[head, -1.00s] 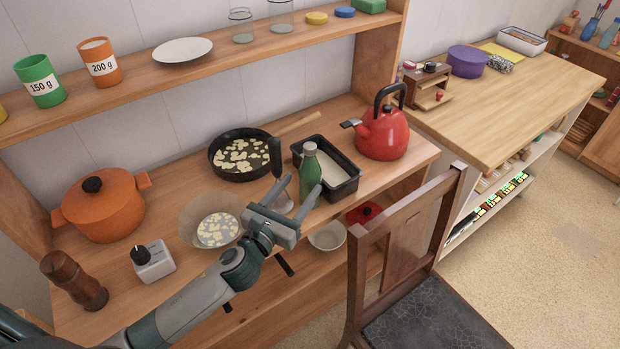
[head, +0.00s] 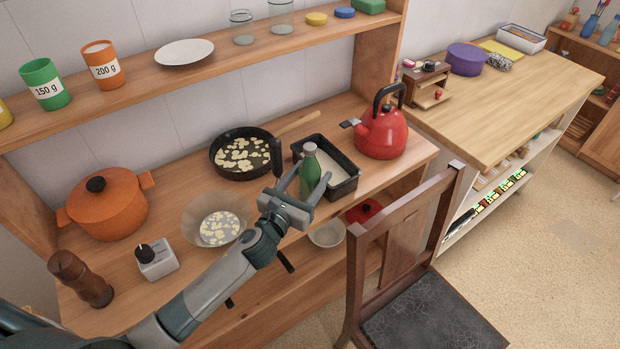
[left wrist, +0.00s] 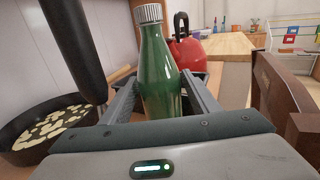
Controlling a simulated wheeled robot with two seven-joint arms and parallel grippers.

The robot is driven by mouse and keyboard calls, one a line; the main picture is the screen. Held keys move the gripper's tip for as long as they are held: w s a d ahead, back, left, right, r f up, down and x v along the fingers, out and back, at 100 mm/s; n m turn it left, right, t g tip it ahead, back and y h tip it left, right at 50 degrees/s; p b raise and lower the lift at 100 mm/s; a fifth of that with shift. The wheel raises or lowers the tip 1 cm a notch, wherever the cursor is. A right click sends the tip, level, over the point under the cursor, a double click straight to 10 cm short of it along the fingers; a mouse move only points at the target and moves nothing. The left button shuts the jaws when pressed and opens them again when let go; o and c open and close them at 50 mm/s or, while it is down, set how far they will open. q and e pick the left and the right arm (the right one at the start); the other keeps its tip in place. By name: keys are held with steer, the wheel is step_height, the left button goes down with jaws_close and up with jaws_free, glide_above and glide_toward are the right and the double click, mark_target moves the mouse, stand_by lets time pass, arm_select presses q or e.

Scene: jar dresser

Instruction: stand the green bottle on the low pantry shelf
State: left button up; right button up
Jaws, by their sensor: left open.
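The green bottle (head: 309,172) with a grey cap stands upright on the dresser counter, in front of a black loaf tin. My left gripper (head: 303,182) is open, with its fingers on either side of the bottle's lower body. In the left wrist view the bottle (left wrist: 158,65) stands between the two spread fingers (left wrist: 160,100). I cannot tell whether either finger touches it. The low pantry shelf is not clearly identifiable; a low shelf with items (head: 490,205) shows under the wooden counter at right. My right gripper is not in view.
A wooden chair (head: 400,240) stands in front at right.

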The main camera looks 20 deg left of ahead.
mark_target(309, 147)
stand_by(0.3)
arm_select(q)
steer(key=c, duration=1.1)
steer(key=shift+r, duration=0.1)
steer(key=shift+r+p, duration=0.4)
steer(key=shift+p, duration=0.05)
step_height(309, 147, up, 10)
steer(key=p, duration=0.9)
steer(key=shift+f, duration=0.15)
step_height(309, 147, up, 6)
steer(key=shift+r, duration=0.7)
